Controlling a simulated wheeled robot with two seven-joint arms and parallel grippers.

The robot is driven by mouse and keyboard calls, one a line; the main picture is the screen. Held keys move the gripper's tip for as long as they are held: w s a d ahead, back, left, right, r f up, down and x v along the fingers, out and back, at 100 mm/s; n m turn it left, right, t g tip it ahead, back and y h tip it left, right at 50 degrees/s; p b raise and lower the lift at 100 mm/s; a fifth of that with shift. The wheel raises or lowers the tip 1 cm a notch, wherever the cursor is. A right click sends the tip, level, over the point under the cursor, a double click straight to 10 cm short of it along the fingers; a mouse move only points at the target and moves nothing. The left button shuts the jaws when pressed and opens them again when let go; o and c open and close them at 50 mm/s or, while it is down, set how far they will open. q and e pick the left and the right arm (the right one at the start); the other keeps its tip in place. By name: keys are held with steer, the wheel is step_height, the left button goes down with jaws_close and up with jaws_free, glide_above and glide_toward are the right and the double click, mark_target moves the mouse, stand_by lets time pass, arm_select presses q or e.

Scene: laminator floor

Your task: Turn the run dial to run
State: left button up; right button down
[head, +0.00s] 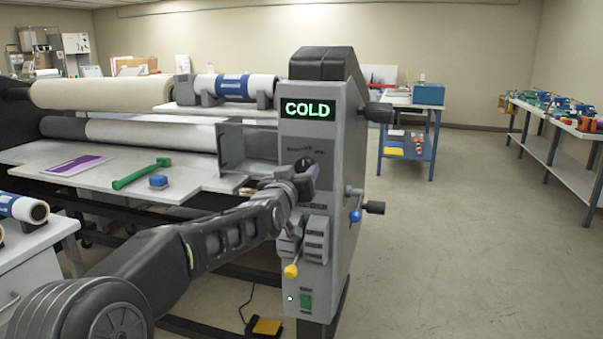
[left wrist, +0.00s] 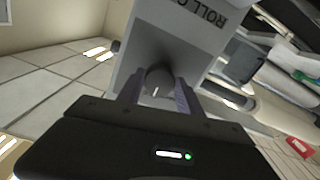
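The laminator's grey control cabinet (head: 340,130) stands in the middle of the head view, with a green "COLD" display (head: 307,109). A dark round dial (head: 303,163) is on its front panel; its printed labels are too small to read. My left gripper (head: 309,180) is at this dial, partly hidden by its own wrist. In the left wrist view a dark knob (left wrist: 158,78) with a pale pointer mark sits between the two fingertips. I cannot tell whether the fingers press on it. My right gripper is in neither view.
Below the dial are a yellow-tipped lever (head: 291,271) and a green switch (head: 306,301). A blue knob (head: 355,215) and a dark handle stick out on the cabinet's right. A yellow pedal (head: 266,326) lies on the floor. The floor to the right is clear.

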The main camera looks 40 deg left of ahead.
arm_select(q)
steer(key=c, duration=0.8)
